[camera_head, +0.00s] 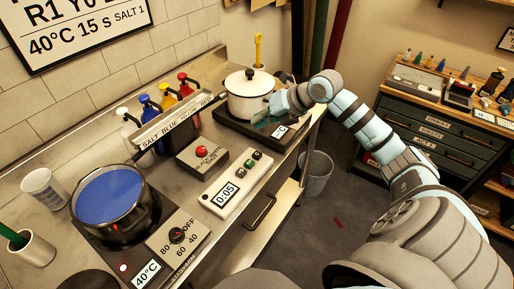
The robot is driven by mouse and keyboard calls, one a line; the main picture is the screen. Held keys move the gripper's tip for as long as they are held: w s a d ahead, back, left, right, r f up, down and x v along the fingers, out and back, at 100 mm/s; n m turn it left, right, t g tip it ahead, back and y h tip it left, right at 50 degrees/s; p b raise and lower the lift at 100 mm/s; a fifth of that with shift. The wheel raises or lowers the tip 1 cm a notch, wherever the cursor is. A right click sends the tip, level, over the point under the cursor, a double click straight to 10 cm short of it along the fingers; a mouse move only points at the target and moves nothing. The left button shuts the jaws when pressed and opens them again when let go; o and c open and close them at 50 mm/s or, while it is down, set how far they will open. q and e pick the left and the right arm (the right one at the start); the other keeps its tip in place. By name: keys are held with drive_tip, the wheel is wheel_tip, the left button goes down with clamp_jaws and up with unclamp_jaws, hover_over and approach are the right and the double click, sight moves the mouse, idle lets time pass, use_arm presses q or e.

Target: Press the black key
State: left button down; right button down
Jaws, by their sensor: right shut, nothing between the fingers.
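A white timer box (232,187) with a display reading 0:05 lies near the front edge of the counter. A row of small keys runs up its far part: a green key (249,163) and a dark, black-looking key (257,155) beyond it. My right gripper (268,119) is shut and empty. It is beyond the timer box, in front of the white lidded pot (250,97) and over the dark plate; contact with either is hard to tell. My left gripper is out of view.
A red button (202,152) on a grey box stands left of the timer. A pot of blue liquid (107,193) sits on a burner with a dial (177,236). Several coloured bottles stand behind a labelled rack (177,120). A bin (317,172) is on the floor.

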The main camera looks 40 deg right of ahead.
sight(259, 152)
drive_tip(key=shift+f+b, duration=3.4)
drive_tip(key=shift+f, duration=1.05)
drive_tip(key=shift+f, duration=0.4)
drive_tip(key=shift+f+b, duration=0.45)
drive_tip(key=shift+b, duration=0.15)
drive_tip(key=shift+r+p, duration=0.75)
drive_tip(key=shift+r, duration=0.15)
wheel_tip(259, 152, up, 5)
drive_tip(key=p, duration=0.4)
drive_tip(key=shift+r, duration=0.1)
